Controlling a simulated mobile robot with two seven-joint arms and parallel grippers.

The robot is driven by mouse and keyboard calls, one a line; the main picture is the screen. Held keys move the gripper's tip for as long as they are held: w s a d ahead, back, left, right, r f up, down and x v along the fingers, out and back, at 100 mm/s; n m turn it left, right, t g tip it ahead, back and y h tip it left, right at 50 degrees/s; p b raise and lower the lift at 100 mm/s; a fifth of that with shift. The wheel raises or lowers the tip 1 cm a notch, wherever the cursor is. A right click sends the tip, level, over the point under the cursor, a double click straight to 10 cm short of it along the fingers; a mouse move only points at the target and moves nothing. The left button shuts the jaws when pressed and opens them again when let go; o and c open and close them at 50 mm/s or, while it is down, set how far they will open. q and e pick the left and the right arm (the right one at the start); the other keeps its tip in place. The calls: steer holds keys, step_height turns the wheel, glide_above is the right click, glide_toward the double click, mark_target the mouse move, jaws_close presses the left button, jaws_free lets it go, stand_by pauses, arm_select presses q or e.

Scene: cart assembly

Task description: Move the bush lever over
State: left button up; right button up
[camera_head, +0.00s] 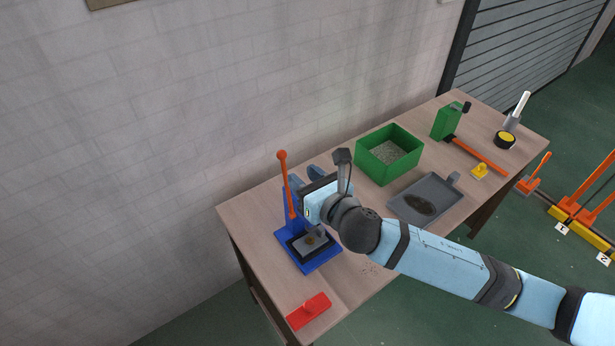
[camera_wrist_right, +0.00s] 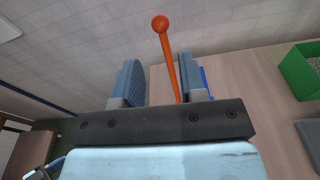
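The bush lever (camera_head: 287,184) is an orange rod with a round ball on top. It stands nearly upright on the blue press (camera_head: 325,264) at the near left part of the table. My right gripper (camera_head: 308,172) is beside the lever, above the press. In the right wrist view my right gripper (camera_wrist_right: 160,75) has its two blue fingers spread apart. The lever (camera_wrist_right: 168,55) appears between them, close to the right finger, with its ball beyond the tips. I cannot tell whether it touches that finger. My wrist hides part of the press. My left gripper is not in view.
A red block (camera_head: 309,311) lies at the table's near end. The wall runs close behind the table.

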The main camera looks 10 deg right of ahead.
mark_target(285, 157)
steer(key=shift+n, duration=0.3)
steer(key=b+x, duration=0.1)
steer(key=x, duration=0.6)
steer(key=shift+w+a, duration=0.1)
steer(key=shift+w, duration=0.3)
steer(key=shift+w+r, duration=0.15)
steer(key=shift+c, duration=1.1)
steer(key=c, duration=0.3)
